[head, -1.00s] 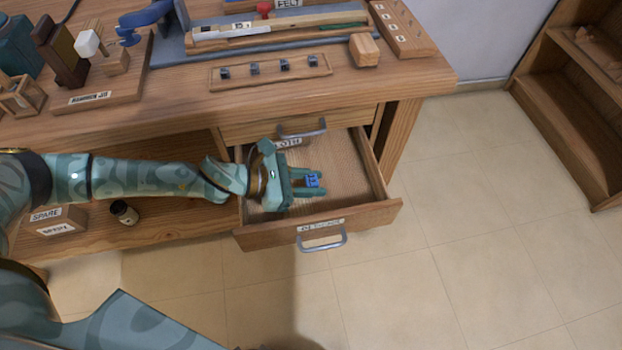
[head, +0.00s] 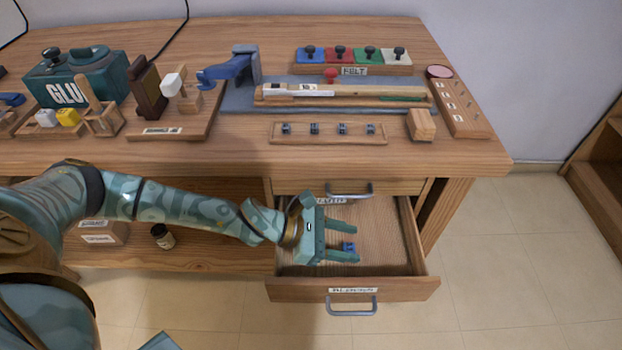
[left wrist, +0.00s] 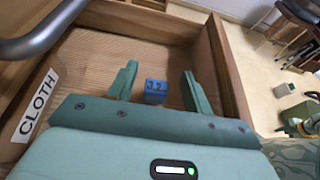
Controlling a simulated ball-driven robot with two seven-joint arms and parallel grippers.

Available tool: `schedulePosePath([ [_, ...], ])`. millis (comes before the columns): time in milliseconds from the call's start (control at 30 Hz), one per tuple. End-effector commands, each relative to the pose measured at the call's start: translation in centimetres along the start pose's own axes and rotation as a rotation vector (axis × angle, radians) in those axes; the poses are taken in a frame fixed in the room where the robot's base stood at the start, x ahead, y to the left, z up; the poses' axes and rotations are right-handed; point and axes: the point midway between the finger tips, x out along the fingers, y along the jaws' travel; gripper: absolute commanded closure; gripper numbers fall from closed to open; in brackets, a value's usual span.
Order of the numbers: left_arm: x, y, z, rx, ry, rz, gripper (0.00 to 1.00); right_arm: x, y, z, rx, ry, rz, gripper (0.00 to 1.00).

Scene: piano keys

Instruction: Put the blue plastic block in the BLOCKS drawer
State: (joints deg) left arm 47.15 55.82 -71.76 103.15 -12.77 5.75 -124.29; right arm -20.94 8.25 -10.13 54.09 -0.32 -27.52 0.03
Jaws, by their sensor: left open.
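The blue plastic block (head: 348,247) is in the open lower drawer, whose front (head: 352,289) bears a label that seems to read BLOCKS. In the left wrist view the block (left wrist: 156,91) sits between the fingers, with a gap on each side, and appears to lie on the drawer floor. My left gripper (head: 350,243) is open inside the drawer, its fingers reaching past either side of the block. My right gripper is not in view.
A shut drawer with a grey handle (head: 349,191) is just above the open one; its CLOTH label (left wrist: 36,104) shows in the wrist view. The bench top (head: 230,155) holds a vise, felt rack and wooden trays. Floor (head: 490,260) to the right is clear.

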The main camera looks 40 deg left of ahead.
Motion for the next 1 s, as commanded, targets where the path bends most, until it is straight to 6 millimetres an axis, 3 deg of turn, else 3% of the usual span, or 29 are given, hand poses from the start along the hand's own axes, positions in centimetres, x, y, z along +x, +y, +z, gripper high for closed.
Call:
schedulePosePath([
  [67,-2.6,-0.1,0.3,0.001,0.006,0.003,0.50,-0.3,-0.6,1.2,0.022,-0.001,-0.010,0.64],
  [200,-6.2,-0.1,0.2,-0.001,0.005,0.003,0.50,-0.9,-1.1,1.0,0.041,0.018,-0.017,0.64],
  [400,-9.7,-0.1,0.1,-0.001,0.004,0.001,0.50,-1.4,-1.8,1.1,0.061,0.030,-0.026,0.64],
  [600,-10.8,0.0,0.0,0.000,0.003,0.000,0.50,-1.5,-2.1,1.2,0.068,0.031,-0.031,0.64],
  [1000,-10.8,0.0,-0.1,0.000,0.002,0.000,0.50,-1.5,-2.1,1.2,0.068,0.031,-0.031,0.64],
])
